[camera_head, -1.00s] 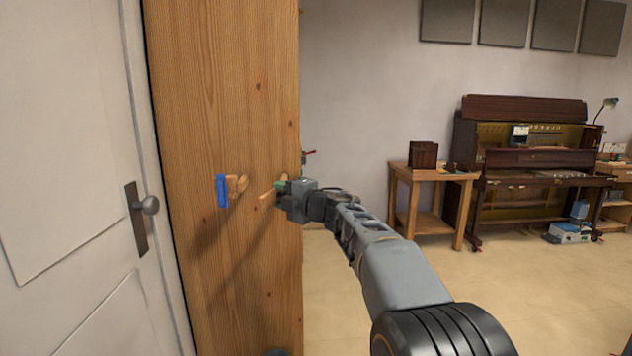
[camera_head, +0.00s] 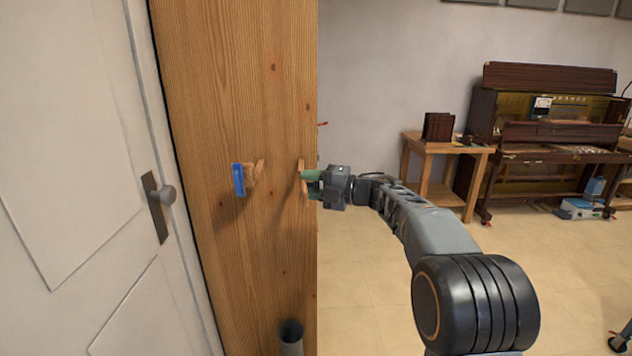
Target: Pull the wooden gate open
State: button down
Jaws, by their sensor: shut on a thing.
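The wooden gate (camera_head: 225,90) is a tall light-brown panel in the left half of the head view, beside a white door. A small upright wooden handle (camera_head: 302,180) stands out near its right edge. My gripper (camera_head: 309,184), with green on its fingers, reaches in from the right and is shut on this handle. The fingertips partly cover the handle, so the exact hold is hard to see. Another wooden piece with a blue face (camera_head: 239,180) sticks out of the gate to the left of my gripper.
The white door (camera_head: 70,150) with a dark handle plate and round knob (camera_head: 167,195) is at the left. A dark cylinder (camera_head: 291,335) stands at the gate's foot. A wooden side table (camera_head: 440,150) and an opened piano (camera_head: 550,120) stand behind right. Tiled floor between is clear.

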jog(key=shift+r, duration=0.15)
jog(key=c, duration=0.9)
grip_release()
jog(key=shift+o, duration=0.2)
jog(key=v, duration=1.3)
jog(key=shift+s+d, duration=0.2)
jog(key=shift+d, duration=0.15)
